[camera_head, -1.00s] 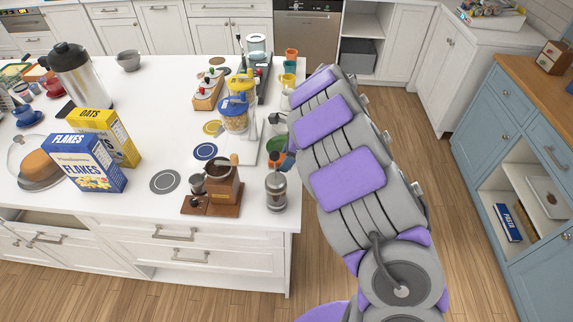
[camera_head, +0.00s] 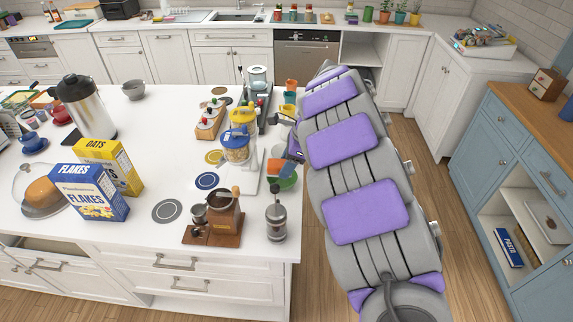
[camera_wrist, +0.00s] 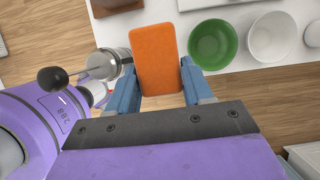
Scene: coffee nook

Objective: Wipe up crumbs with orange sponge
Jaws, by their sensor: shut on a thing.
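My gripper (camera_wrist: 160,88) is shut on the orange sponge (camera_wrist: 157,55), with a blue finger on each side of it in the wrist view. The sponge is above the edge of the white counter, with wooden floor visible below. In the head view, the sponge (camera_head: 274,166) shows as a small orange patch by the green bowl (camera_head: 287,183), and my arm hides part of the gripper. The green bowl (camera_wrist: 212,44) is just right of the sponge in the wrist view. I cannot make out crumbs in either view.
A metal hand grinder (camera_wrist: 108,64) with a black knob stands close left of the sponge; it also stands at the counter's front right corner (camera_head: 276,222). A white bowl (camera_wrist: 272,36) is beyond the green bowl. A wooden coffee mill (camera_head: 226,222) and jars crowd the counter's right side.

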